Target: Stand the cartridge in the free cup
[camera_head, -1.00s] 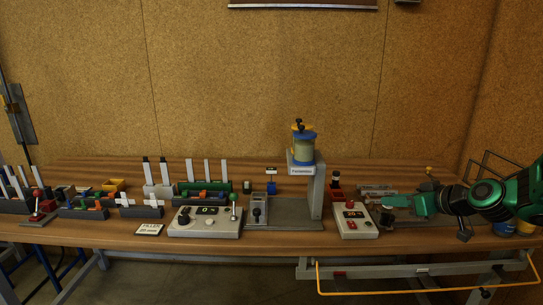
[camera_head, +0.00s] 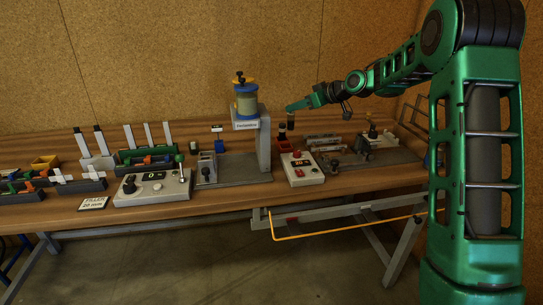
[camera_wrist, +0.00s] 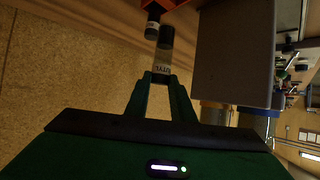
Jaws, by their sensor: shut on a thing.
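My gripper (camera_head: 289,107) is shut on a cartridge, with the arm reaching in from the right. The cartridge (camera_wrist: 165,60) shows in the wrist view as a dark-ended cylinder with a pale, lettered middle, gripped at its near end. In the head view the cartridge (camera_head: 291,121) hangs below the fingertips, small and dark. A red holder (camera_head: 282,136) stands close below it on the bench. The red holder also shows at the top of the wrist view (camera_wrist: 183,14). A second dark cartridge (camera_wrist: 153,22) is beside it. The cups' openings are not clearly visible.
A grey stand with a yellow-and-blue container (camera_head: 246,101) rises just left of my gripper. Metal fixtures (camera_head: 370,148) lie to the right. The air above the bench's back is clear.

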